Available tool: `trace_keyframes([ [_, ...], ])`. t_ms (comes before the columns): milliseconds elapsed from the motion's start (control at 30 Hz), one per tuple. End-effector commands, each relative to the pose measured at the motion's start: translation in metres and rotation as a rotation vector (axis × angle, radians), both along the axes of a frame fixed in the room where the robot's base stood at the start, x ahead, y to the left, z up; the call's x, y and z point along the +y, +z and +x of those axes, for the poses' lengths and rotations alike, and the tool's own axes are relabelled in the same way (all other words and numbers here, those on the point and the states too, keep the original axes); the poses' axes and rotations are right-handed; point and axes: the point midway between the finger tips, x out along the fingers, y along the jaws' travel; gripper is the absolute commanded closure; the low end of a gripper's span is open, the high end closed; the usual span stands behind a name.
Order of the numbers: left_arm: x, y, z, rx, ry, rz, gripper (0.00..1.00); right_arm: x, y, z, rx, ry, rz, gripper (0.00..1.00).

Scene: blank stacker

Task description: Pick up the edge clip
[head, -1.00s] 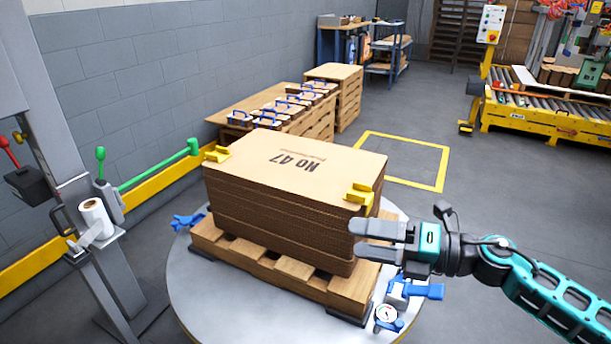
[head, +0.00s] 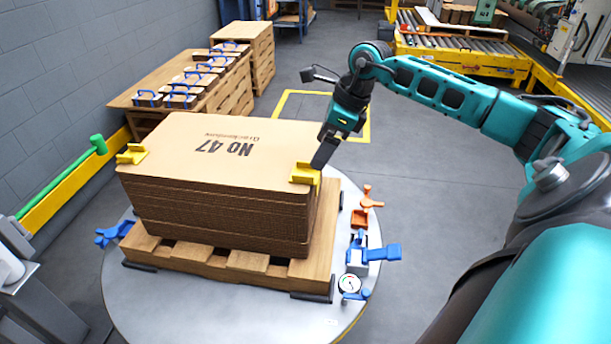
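A yellow edge clip (head: 304,174) sits on the right corner of the top of a tall stack of cardboard blanks (head: 215,205) marked "No 47". Another yellow edge clip (head: 132,154) sits on the stack's left edge. My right gripper (head: 322,156) points down, its fingertips right at the right clip's far side. The fingers overlap in this view, so I cannot tell whether they are open, or whether they touch the clip. My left gripper is out of view.
The stack stands on a wooden pallet (head: 215,262) on a round grey turntable (head: 150,305). Blue clamps, an orange clamp (head: 362,213) and a dial gauge (head: 349,285) sit around its rim. Blue-handled blocks line a wooden bench (head: 150,105) behind. The floor to the right is clear.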

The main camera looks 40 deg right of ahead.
Motion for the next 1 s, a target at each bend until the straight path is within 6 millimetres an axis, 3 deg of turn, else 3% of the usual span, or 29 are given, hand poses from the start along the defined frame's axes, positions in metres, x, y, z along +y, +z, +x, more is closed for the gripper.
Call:
trace_keyframes([
  [500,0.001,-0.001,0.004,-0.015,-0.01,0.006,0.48,0.016,-0.054,0.019,0.0,0.0,0.003,0.11],
  [800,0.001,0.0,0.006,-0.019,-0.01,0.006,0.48,0.017,-0.058,0.02,-0.002,0.0,0.001,0.11],
  [1000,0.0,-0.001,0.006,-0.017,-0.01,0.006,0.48,0.017,-0.058,0.02,-0.002,0.0,0.001,0.3],
])
